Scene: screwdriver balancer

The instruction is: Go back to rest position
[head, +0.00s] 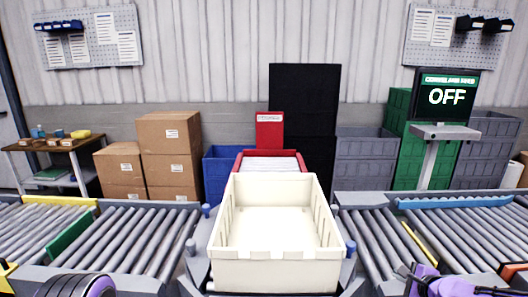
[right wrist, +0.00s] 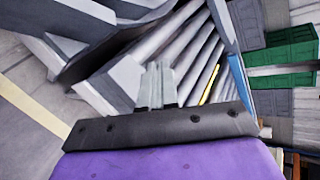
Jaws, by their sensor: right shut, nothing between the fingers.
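My right gripper (right wrist: 158,84) shows in the right wrist view with its two pale fingers together and nothing between them. In the head view my right gripper (head: 432,284) is at the bottom right, in front of the right roller conveyor (head: 455,240), partly cut off by the lower edge. A purple and black part of my left arm shows at the bottom left of the head view. The left gripper itself is out of frame. An empty-looking cream bin (head: 275,272) stands in the middle, apart from both arms.
The left roller conveyor (head: 135,240) runs beside the bin. A red bin (head: 270,155) stands behind it. Pale floor (right wrist: 30,130) shows left in the right wrist view.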

